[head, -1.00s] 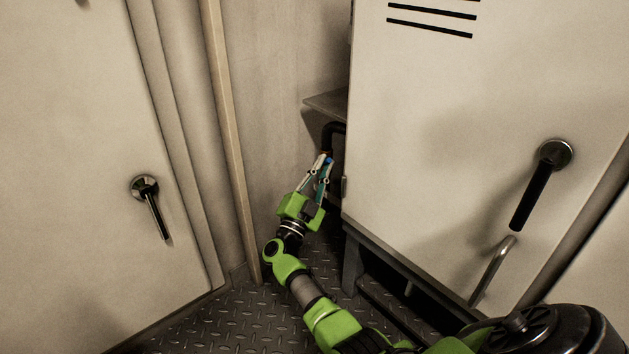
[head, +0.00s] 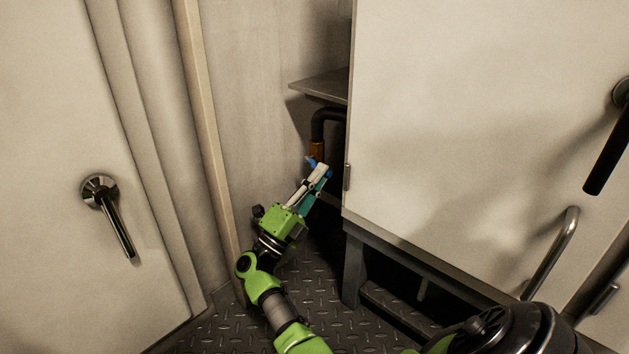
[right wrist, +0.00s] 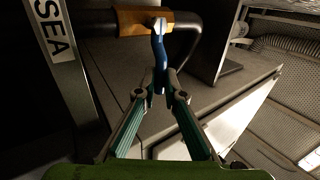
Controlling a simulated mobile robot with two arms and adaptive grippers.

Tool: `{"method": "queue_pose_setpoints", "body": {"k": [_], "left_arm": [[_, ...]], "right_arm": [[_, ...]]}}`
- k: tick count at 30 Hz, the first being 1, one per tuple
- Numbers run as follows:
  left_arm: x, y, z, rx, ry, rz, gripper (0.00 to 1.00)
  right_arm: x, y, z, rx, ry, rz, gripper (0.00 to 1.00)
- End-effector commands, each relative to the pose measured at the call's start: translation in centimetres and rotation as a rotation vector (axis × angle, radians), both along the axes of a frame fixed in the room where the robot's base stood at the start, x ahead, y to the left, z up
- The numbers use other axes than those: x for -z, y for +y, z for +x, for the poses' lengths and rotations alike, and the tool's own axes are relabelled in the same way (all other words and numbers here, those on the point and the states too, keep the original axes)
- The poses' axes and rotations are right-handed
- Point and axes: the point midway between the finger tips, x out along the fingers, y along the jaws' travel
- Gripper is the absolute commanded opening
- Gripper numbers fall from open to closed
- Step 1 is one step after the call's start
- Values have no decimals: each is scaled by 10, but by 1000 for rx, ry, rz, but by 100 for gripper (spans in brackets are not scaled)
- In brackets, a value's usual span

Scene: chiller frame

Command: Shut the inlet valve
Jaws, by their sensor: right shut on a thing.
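The inlet valve has a brass-orange body (head: 316,149) on a dark pipe, in the gap left of the white cabinet. Its blue lever (head: 311,161) shows beside my right gripper (head: 322,168). In the right wrist view the valve body (right wrist: 147,22) lies across the top, and the blue lever (right wrist: 159,55) hangs from it towards me, crosswise to the pipe in this view. My right gripper (right wrist: 160,92) is shut on the lever's lower end; the fingertips hide part of it. My left gripper is not in view.
The white cabinet (head: 450,130) stands close on the right, with a grey shelf (head: 322,86) above the dark pipe (head: 320,118). A white door with a handle (head: 110,215) is at left. Bare tread-plate floor (head: 310,300) lies below. A "SEA" label (right wrist: 55,30) is near the valve.

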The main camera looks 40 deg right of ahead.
Motion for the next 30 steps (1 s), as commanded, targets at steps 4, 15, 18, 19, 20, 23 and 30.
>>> {"method": "queue_pose_setpoints", "body": {"k": [4,15,18,19,20,23,30], "left_arm": [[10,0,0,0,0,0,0],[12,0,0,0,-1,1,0],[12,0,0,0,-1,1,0],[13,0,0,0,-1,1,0],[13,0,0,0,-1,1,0],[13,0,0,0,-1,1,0],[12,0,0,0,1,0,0]], "right_arm": [[7,1,-2,-1,-41,10,0],[9,0,-3,-1,-60,16,0],[9,0,-3,-1,-59,17,0],[9,0,-3,-1,-59,18,0],[9,0,-3,-1,-59,18,0],[9,0,-3,0,-58,17,27],[6,0,-3,-2,-59,12,27]]}}
